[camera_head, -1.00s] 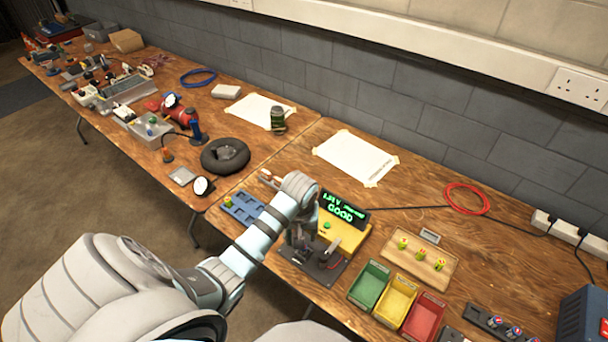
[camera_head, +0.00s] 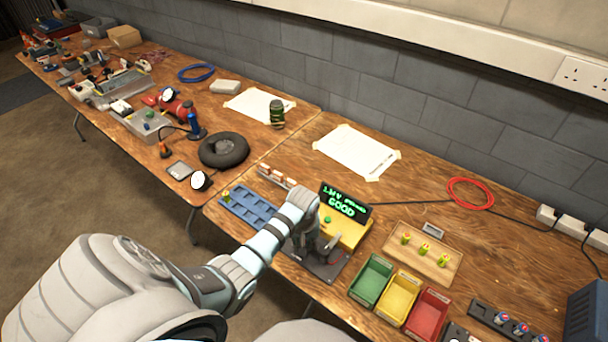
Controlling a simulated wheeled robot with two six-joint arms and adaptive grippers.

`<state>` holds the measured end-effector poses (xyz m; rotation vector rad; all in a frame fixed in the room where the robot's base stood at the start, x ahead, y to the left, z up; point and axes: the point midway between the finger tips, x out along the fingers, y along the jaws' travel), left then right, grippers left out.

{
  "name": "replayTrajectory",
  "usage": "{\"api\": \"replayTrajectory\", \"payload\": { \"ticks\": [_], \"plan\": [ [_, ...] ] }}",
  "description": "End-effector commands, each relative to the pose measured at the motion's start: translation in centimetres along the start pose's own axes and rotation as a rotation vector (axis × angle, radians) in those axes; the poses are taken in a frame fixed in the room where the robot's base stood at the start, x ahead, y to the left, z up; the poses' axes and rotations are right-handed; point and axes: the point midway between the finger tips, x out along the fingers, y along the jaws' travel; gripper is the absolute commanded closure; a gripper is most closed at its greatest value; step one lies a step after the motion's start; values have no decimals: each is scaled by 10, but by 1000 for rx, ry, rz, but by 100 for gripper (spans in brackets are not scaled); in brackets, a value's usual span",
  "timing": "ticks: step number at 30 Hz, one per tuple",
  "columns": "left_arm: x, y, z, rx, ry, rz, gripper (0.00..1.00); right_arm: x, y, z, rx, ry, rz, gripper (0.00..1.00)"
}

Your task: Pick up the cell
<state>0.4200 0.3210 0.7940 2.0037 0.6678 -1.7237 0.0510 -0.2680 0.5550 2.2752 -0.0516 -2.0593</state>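The tester (camera_head: 352,231) is yellow with a black base, and its display (camera_head: 345,200) shows a voltage and GOOD in green. My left gripper (camera_head: 318,246) points down over the tester's base. Its fingers are small and dark against the base, so I cannot tell whether they are open or hold a cell. Any cell in the tester is hidden by my wrist. One yellow-green cell (camera_head: 226,197) stands in the blue tray (camera_head: 252,209), left of the gripper. Several more yellow-green cells (camera_head: 424,249) stand on a wooden board (camera_head: 443,270) to the right. My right gripper is out of view.
Green (camera_head: 371,281), yellow (camera_head: 397,296) and red (camera_head: 426,313) bins stand right of the tester. A narrow rack (camera_head: 275,176) lies behind the blue tray. A taped white sheet (camera_head: 357,152) and red cable coil (camera_head: 470,193) lie at the back.

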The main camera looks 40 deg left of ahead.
Motion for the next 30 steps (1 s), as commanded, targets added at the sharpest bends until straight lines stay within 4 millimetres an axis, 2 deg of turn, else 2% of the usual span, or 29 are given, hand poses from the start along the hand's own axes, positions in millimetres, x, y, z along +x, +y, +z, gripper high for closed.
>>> {"api": "replayTrajectory", "payload": {
  "ticks": [9,14,17,24,29,30],
  "plan": [
    [-2,0,0,0,1,0,100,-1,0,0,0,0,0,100],
    [-19,0,-4,1,2,1,100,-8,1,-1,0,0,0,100],
    [-44,0,-8,1,4,1,100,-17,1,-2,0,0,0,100],
    [-134,0,-22,1,7,2,100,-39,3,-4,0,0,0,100],
    [-179,0,-28,0,4,1,100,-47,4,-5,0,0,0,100],
    [-188,0,-29,0,1,0,100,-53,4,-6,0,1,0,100]
  ]
}}
